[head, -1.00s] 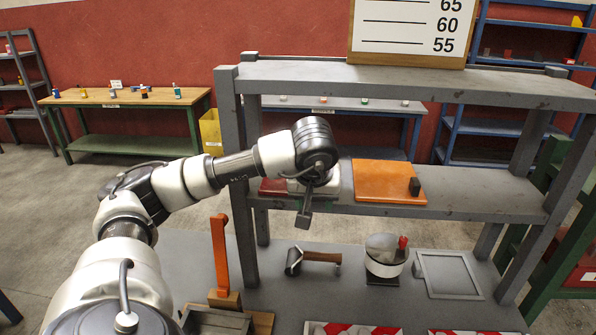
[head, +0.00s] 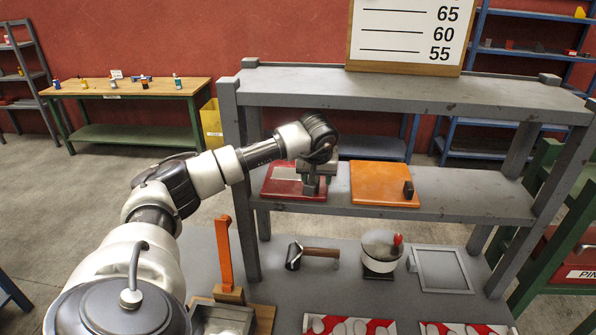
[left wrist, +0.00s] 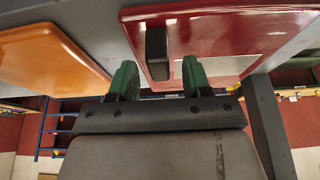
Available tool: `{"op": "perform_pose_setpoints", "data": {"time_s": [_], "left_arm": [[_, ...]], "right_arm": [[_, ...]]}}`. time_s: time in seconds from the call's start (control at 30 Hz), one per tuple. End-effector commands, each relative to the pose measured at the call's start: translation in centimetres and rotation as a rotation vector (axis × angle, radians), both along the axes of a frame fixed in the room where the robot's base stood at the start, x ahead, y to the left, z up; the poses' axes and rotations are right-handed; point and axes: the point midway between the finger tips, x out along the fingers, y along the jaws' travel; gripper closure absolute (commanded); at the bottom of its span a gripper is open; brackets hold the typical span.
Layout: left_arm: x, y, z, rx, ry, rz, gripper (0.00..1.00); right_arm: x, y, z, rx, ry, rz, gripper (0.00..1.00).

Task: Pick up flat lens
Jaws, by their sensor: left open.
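A flat red panel with a pale middle (head: 285,184) lies on the middle shelf at its left end. In the left wrist view the red panel (left wrist: 222,32) fills the upper right and carries a black block handle (left wrist: 157,52). My left gripper (head: 313,188) is over the panel's right part and hides some of it. In the left wrist view its green fingers (left wrist: 159,70) are spread apart, one to each side of the handle. I cannot tell whether they touch it. A flat orange panel (head: 378,182) with a black handle lies to the right. My right gripper is out of view.
The upper shelf board (head: 400,94) hangs above the panels, and a shelf post (head: 238,185) stands left of them.

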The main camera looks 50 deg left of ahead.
Motion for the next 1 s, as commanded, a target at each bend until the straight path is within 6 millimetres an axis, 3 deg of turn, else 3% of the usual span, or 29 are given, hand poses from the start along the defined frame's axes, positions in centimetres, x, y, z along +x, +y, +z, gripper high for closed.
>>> {"op": "perform_pose_setpoints", "data": {"time_s": [0.3, 0.63, 1.0], "left_arm": [[0.1, 0.09, -0.43, 0.0, -0.002, 0.001, 0.51], [0.09, 0.09, -0.4, -0.001, -0.002, 0.001, 1.0], [0.08, 0.11, -0.3, 0.0, -0.003, 0.001, 1.0]], "right_arm": [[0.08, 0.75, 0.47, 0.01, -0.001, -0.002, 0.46], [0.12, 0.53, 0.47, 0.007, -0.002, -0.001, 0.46], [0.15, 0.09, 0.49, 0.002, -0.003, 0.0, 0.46]]}}
